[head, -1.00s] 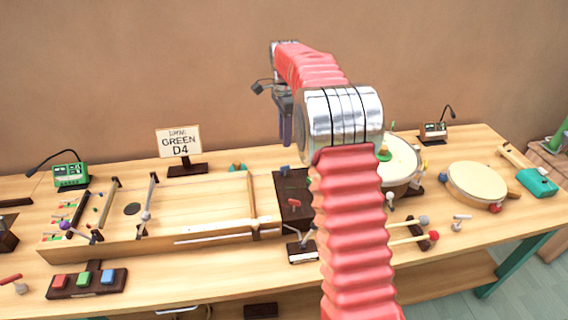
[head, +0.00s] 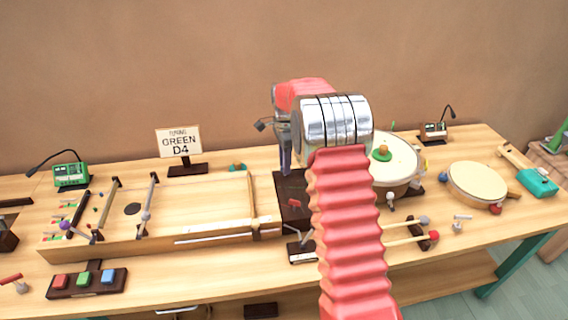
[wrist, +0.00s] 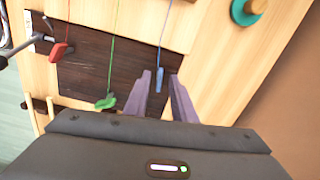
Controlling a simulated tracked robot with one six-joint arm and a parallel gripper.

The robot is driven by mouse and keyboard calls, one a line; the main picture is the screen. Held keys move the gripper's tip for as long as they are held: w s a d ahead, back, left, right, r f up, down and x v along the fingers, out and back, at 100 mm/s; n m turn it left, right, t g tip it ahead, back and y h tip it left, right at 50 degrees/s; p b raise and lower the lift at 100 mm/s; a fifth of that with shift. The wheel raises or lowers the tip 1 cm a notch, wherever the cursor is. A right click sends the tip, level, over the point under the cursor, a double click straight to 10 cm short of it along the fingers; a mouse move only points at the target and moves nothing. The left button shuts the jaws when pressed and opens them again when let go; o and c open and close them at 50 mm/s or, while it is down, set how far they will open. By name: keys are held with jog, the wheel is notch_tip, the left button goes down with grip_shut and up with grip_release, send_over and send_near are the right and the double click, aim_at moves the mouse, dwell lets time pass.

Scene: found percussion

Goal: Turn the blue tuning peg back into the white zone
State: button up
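The blue tuning peg (wrist: 159,79) shows in the wrist view at the end of a blue string, over the dark peg board (wrist: 80,72). My gripper (wrist: 160,76) is open, one finger on each side of the blue peg in that view; I cannot tell whether either touches it. In the head view my gripper (head: 285,160) points down at the back of the dark board (head: 290,205), and the blue peg is hidden there. A red peg (wrist: 60,50) and a green peg (wrist: 105,102) are beside it. I cannot make out a white zone.
The wooden string box (head: 190,205) lies left of the board. A sign reading GREEN D4 (head: 180,142) stands behind it. A drum (head: 395,160) is to the right, and a teal knob (wrist: 247,10) sits near the board.

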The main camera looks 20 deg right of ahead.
grip_shut()
jog(key=shift+a, duration=0.1)
dwell(0.3)
jog(key=shift+r+n, duration=0.1)
jog(key=shift+n, duration=0.3)
